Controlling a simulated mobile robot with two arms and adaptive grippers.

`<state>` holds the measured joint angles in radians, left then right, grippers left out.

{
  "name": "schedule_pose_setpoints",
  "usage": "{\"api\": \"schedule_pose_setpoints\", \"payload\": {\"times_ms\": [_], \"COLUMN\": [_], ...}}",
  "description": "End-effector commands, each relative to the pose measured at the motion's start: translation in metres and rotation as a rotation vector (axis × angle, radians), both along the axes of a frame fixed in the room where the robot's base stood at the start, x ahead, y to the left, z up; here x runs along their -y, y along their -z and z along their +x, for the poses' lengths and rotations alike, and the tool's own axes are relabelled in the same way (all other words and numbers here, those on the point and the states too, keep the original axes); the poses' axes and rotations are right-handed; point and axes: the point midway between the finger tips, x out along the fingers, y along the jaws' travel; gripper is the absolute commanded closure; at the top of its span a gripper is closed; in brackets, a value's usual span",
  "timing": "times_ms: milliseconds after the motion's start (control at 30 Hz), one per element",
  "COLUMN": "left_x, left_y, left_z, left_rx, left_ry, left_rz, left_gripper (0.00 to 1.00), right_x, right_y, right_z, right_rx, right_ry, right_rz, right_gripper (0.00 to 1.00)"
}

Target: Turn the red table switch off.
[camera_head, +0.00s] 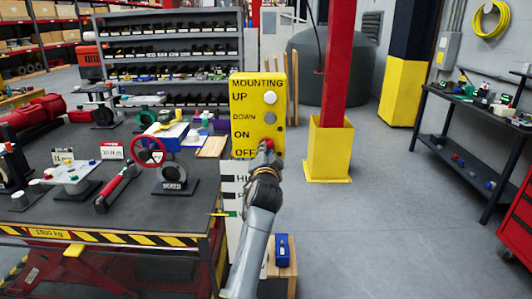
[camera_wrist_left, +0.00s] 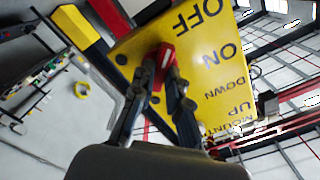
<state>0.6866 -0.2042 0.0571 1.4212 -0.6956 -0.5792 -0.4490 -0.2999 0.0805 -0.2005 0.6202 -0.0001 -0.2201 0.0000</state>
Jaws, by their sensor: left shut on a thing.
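The red switch (camera_head: 268,142) is on a yellow control panel (camera_head: 257,90), low down and right of the printed ON and OFF labels. My left gripper (camera_head: 266,149) reaches up to the panel at the switch and covers part of it. In the left wrist view, the red switch (camera_wrist_left: 166,57) lies between the two dark fingers of my left gripper (camera_wrist_left: 166,72), which are shut on it. The same view shows the yellow panel (camera_wrist_left: 188,40) upside down and tilted. I cannot tell exactly which label the switch points to. My right gripper is not in view.
A dark workbench (camera_head: 130,215) with a red valve wheel (camera_head: 147,151) and other parts stands left of the panel. A red post with a yellow base (camera_head: 329,150) stands behind right. A blue item (camera_head: 282,248) sits low beside my arm.

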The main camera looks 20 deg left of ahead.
Motion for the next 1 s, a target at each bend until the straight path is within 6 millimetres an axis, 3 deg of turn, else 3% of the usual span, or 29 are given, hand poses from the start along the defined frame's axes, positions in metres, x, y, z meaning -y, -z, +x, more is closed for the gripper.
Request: {"api": "schedule_pose_setpoints", "payload": {"times_ms": [33, 100, 133, 467, 567, 900, 1000], "left_x": [0.0, 0.0, 0.0, 0.0, 0.0, 0.0, 0.0], "left_y": [0.003, 0.002, 0.002, -0.003, -0.014, -0.084, -0.097], "left_z": [0.0, 0.0, 0.0, 0.0, 0.0, -0.001, -0.001], "left_rx": [-0.005, -0.005, -0.004, 0.0, 0.003, 0.017, 0.017], "left_ry": [0.0, 0.0, 0.0, 0.0, -0.001, -0.001, 0.001], "left_rz": [0.0, 0.0, 0.0, 0.001, 0.001, 0.006, 0.007], "left_gripper": [0.79, 0.65, 0.62, 0.62, 0.62, 0.61, 0.62], "right_x": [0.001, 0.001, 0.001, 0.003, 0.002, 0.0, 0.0], "right_y": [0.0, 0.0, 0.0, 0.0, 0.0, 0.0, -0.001], "right_z": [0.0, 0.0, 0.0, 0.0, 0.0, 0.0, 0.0], "right_rx": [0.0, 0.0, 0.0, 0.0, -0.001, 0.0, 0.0], "right_ry": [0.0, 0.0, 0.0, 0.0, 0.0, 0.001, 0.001], "right_rz": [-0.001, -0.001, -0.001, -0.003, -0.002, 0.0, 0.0], "right_gripper": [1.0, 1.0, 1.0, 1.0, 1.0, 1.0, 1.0]}}
